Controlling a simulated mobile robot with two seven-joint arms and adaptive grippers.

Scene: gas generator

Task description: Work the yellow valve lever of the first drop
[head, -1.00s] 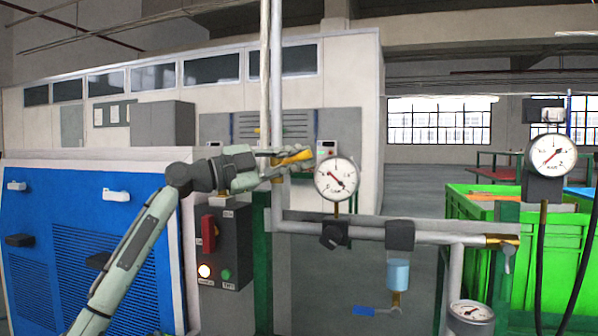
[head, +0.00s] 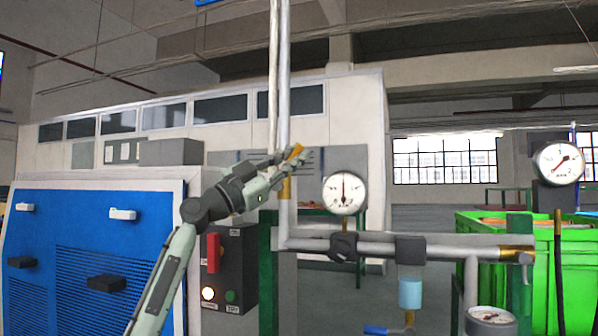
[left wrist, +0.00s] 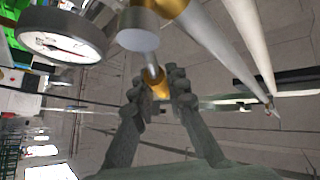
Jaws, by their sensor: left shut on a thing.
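The yellow valve lever (head: 296,152) sits on the vertical grey drop pipe (head: 284,100). It points up and to the right in the head view. My left gripper (head: 285,160) reaches it from the left and is shut on it. In the left wrist view the lever (left wrist: 154,80) shows between the two fingers (left wrist: 160,90), with its far part by the pipe. The fingers hide part of the lever in the head view. My right gripper is not in view.
A round gauge (head: 344,193) stands close right of the pipe, above the horizontal pipe (head: 380,246). A dark control box with a red switch (head: 214,253) is below my left arm. A blue-panelled machine (head: 90,240) stands left, green bins (head: 500,240) right.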

